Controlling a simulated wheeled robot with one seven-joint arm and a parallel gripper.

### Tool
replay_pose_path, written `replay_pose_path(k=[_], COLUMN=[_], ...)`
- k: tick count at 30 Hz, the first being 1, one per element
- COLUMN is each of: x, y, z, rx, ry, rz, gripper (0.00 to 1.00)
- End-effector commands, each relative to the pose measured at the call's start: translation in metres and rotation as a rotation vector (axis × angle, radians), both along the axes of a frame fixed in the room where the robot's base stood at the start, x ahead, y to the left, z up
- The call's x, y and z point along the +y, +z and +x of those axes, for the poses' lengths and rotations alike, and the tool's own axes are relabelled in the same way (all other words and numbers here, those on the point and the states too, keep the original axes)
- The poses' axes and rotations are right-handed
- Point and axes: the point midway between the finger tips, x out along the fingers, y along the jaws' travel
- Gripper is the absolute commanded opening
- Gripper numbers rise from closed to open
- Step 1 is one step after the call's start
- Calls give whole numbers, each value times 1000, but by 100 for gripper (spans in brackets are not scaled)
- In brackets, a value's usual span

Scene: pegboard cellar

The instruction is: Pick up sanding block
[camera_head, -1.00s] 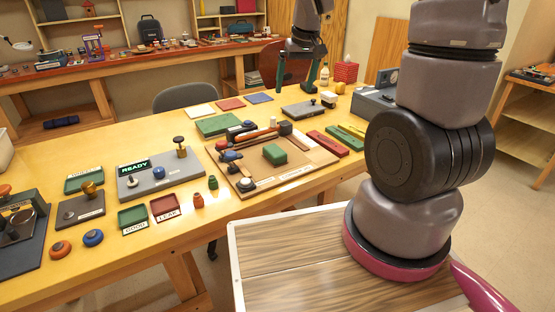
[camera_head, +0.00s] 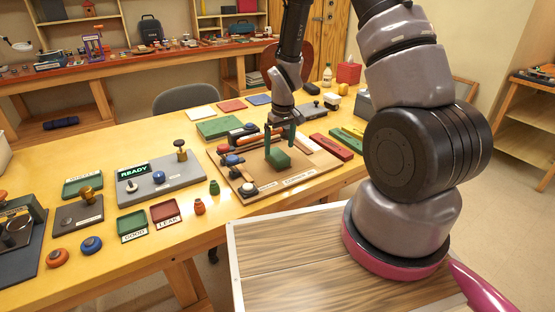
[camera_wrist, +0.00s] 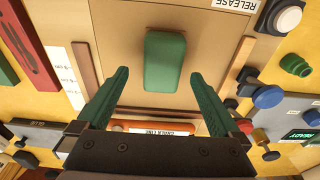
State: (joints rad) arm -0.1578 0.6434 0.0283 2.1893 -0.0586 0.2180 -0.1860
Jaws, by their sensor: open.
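A plain green block (camera_head: 278,159), which I take for the sanding block, lies on the wooden board (camera_head: 314,164) on the workbench. In the wrist view the green block (camera_wrist: 165,62) stands out on the tan board, long side running up the picture. My gripper (camera_head: 281,140) hangs over the board at the block. In the wrist view its two green fingers are spread wide (camera_wrist: 160,75), with the block ahead and between their lines. Nothing is held. The height gap between fingertips and block cannot be told exactly.
Low wooden strips (camera_wrist: 87,68) flank the block on the board. An orange tool with a chalk line label (camera_wrist: 118,127) lies behind the fingers. A grey station marked READY (camera_head: 135,169), a red bar (camera_head: 332,147) and small trays stand around the board.

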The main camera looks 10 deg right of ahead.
Motion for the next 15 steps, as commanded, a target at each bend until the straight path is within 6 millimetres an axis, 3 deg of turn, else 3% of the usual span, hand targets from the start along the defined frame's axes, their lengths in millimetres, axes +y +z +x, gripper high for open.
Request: replay_pose_path(k=[7,15], x=[5,6], y=[-37,-47], z=[4,5], rx=[3,0], ry=[1,0], rz=[-1,0], gripper=[100,100])
